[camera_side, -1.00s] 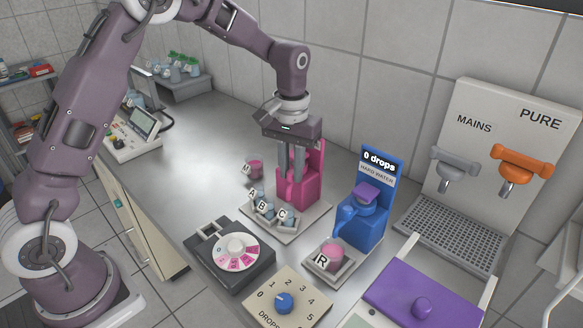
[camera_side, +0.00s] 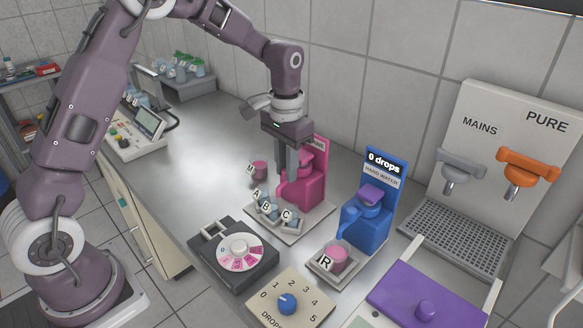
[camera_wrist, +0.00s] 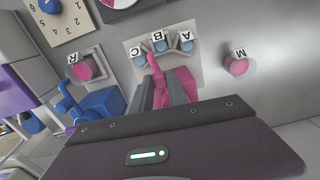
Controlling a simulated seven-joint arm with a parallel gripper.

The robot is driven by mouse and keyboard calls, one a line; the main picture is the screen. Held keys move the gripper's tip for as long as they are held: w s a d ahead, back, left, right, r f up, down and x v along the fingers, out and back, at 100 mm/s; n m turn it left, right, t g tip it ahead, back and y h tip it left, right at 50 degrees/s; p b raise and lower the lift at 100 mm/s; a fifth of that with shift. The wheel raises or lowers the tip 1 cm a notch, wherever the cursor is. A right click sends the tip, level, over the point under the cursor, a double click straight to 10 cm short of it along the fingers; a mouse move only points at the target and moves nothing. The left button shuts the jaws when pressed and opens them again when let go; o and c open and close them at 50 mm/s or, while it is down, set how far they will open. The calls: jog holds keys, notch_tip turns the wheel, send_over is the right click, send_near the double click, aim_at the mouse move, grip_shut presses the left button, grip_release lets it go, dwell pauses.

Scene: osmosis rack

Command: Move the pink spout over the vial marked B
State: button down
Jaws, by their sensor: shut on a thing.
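The pink dispenser (camera_side: 305,187) stands behind a grey tray (camera_side: 290,238) of small vials. My gripper (camera_side: 287,178) points down at the dispenser, with its fingers shut on the pink spout's upper part. In the wrist view, the pink spout (camera_wrist: 154,66) reaches out between the fingers toward the vials. Its tip appears between vial C (camera_wrist: 139,60) and vial B (camera_wrist: 162,47), partly over the gap. Vial A (camera_wrist: 187,46) is on the other side of B. In the side view, the fingers hide part of the spout.
A blue hard-water dispenser (camera_side: 366,222) stands to the right, with pink vial R (camera_side: 338,256) in front. Pink vial M (camera_side: 260,170) is left of the pink dispenser. A dial box (camera_side: 238,250) and a drops knob (camera_side: 287,303) are in front.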

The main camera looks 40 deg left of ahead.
jog(key=shift+a+m, duration=0.55)
jog(key=shift+m, duration=0.55)
jog(key=c, duration=1.3)
grip_release()
jog(key=shift+s, duration=0.1)
notch_tip(320, 180, up, 7)
jog(key=shift+r, duration=0.15)
